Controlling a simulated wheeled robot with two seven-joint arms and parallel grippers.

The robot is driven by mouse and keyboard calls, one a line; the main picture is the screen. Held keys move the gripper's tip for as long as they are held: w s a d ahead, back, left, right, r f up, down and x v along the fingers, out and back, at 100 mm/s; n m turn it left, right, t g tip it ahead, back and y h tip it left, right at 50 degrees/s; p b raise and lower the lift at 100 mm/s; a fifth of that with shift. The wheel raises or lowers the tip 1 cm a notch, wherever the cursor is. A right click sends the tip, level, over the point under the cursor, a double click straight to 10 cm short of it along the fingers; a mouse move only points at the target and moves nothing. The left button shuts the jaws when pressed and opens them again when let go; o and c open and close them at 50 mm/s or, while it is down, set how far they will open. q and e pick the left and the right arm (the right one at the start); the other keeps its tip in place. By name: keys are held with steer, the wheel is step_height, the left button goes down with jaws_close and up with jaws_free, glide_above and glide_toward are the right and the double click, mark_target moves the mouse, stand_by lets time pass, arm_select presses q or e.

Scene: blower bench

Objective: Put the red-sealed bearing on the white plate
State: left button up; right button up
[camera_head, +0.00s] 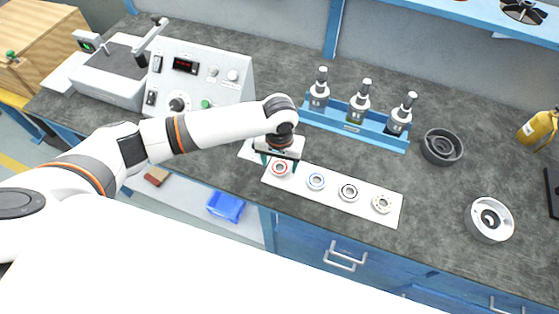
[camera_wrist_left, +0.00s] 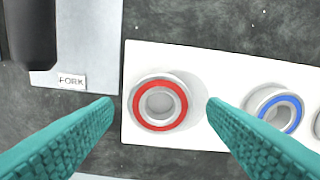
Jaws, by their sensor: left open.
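The red-sealed bearing (camera_head: 280,168) lies flat at the left end of a long white strip (camera_head: 366,198). In the left wrist view the bearing (camera_wrist_left: 160,126) shows its red ring whole, with bare white strip around it. My left gripper (camera_head: 279,161) is above this bearing. In the left wrist view its two teal fingertips (camera_wrist_left: 161,104) are apart, one to each side of the bearing, with nothing held. A pale plate with a FORK label (camera_wrist_left: 92,40) lies just left of the strip. I cannot tell which pale surface is the white plate. My right gripper is not in view.
A blue-sealed bearing (camera_head: 316,182), a dark-ringed one (camera_head: 348,192) and a pale one (camera_head: 382,204) lie along the strip. A control box (camera_head: 200,75) is at left. Round housings (camera_head: 442,147) are at right.

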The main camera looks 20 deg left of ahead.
arm_select(q)
step_height(320, 180, up, 12)
steer(key=shift+b, duration=0.35)
